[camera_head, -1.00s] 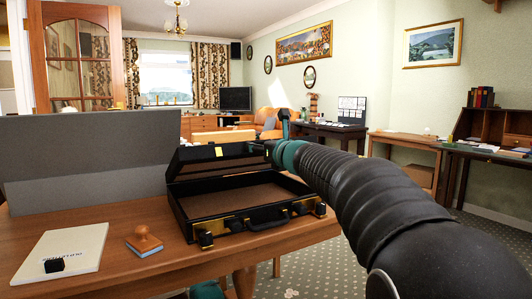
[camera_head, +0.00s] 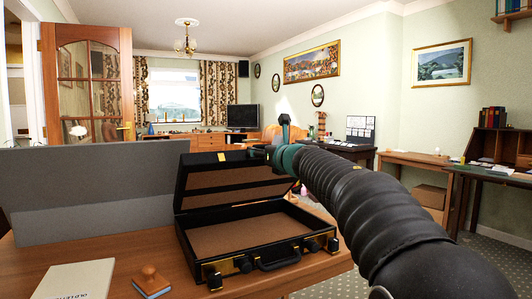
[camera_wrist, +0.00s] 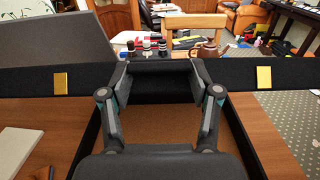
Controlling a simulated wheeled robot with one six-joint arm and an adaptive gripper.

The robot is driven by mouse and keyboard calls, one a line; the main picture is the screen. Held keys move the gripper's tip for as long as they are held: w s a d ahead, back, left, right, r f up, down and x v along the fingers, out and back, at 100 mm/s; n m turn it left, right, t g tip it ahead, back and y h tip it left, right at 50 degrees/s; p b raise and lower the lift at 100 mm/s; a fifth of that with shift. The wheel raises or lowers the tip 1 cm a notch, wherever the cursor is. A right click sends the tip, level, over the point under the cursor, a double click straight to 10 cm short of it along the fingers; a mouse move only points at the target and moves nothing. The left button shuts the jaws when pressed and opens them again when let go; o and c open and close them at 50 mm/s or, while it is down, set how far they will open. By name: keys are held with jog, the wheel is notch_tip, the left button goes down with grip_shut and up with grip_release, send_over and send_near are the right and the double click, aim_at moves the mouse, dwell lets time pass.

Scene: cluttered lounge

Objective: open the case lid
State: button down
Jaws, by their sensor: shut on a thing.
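A black case (camera_head: 262,270) with gold corner fittings and a brown lining stands on a wooden table. Its lid (camera_head: 184,185) is raised at the back, with the lined inside facing the front. In the wrist view, my gripper (camera_wrist: 161,78) is shut on the black lid edge, between two gold plates on the lid (camera_wrist: 264,77). The case's brown floor shows below between the fingers.
A grey panel (camera_head: 90,185) stands left of the case on the table (camera_head: 190,268). A white booklet (camera_head: 75,280) and a wooden stamp (camera_head: 150,278) lie front left. Behind the case, the wrist view shows small bottles (camera_wrist: 147,46) and a wooden chair (camera_wrist: 195,28).

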jog(key=shift+c, duration=1.2)
grip_release()
jog(key=shift+s, duration=0.1)
jog(key=v, duration=1.1)
jog(key=shift+s+d, duration=0.15)
jog(key=shift+s, duration=0.25)
